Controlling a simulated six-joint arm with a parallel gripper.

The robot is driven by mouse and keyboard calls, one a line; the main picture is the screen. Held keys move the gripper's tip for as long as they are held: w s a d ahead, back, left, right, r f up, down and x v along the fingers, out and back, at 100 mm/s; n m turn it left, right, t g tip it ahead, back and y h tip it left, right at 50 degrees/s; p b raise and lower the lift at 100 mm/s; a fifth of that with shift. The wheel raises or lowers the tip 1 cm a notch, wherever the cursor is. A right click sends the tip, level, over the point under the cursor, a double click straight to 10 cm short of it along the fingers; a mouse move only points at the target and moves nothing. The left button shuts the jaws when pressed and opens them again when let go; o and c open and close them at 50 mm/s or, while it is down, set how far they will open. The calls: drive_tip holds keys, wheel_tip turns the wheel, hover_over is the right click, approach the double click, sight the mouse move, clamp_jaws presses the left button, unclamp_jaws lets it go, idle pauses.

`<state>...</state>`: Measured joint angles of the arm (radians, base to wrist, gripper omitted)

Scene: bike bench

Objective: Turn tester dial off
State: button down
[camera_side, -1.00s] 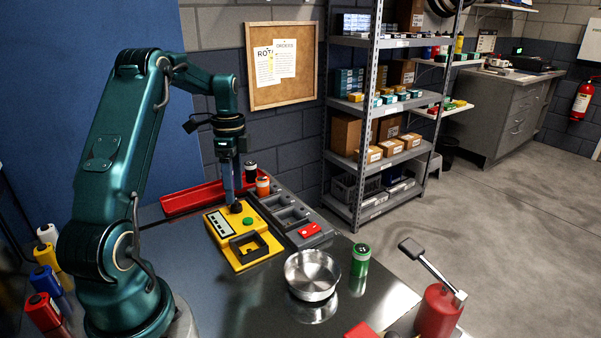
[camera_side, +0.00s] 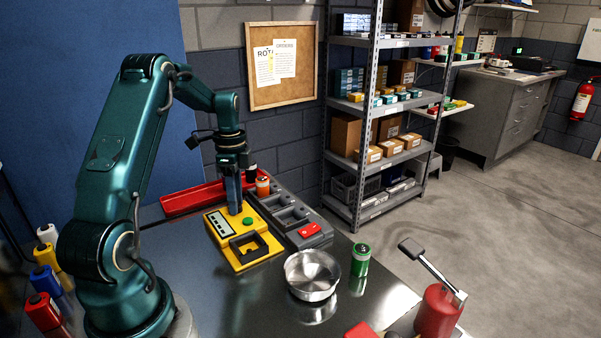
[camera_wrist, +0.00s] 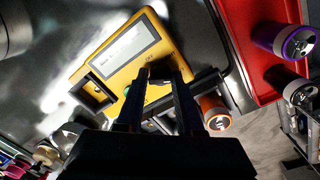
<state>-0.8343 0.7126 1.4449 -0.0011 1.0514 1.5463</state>
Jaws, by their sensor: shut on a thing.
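The yellow tester (camera_side: 239,240) lies on the metal bench, with a light label panel, a green button (camera_side: 248,221) and a dark square frame on its top. My gripper (camera_side: 235,210) points down at the far end of the tester. In the wrist view my gripper (camera_wrist: 160,78) has its two fingers around the dark tester dial (camera_wrist: 162,71), shut on it. The dial is mostly hidden by the fingers, and I cannot read its setting. The tester (camera_wrist: 125,60) also shows in the wrist view.
A grey tray (camera_side: 290,217) with a red piece (camera_side: 310,230) sits right of the tester. A red tray (camera_side: 195,198) lies behind. An orange battery (camera_side: 262,186), a metal bowl (camera_side: 312,275) and a green battery (camera_side: 361,260) stand nearby. Bare bench lies in front.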

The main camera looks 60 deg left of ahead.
drive_tip(key=shift+n, duration=0.3)
drive_tip(key=n, duration=0.5)
drive_tip(key=shift+a+r+n+t, duration=0.1)
drive_tip(key=shift+a+n+t, duration=0.05)
drive_tip(key=shift+n+t, duration=0.15)
drive_tip(key=n, duration=1.1)
drive_tip(key=shift+s+t, duration=0.1)
drive_tip(key=shift+t, duration=0.2)
drive_tip(key=n, duration=0.5)
drive_tip(key=shift+n+y, duration=0.3)
drive_tip(key=shift+s, duration=0.1)
drive_tip(key=c, duration=0.7)
unclamp_jaws()
drive_tip(key=shift+o, duration=0.6)
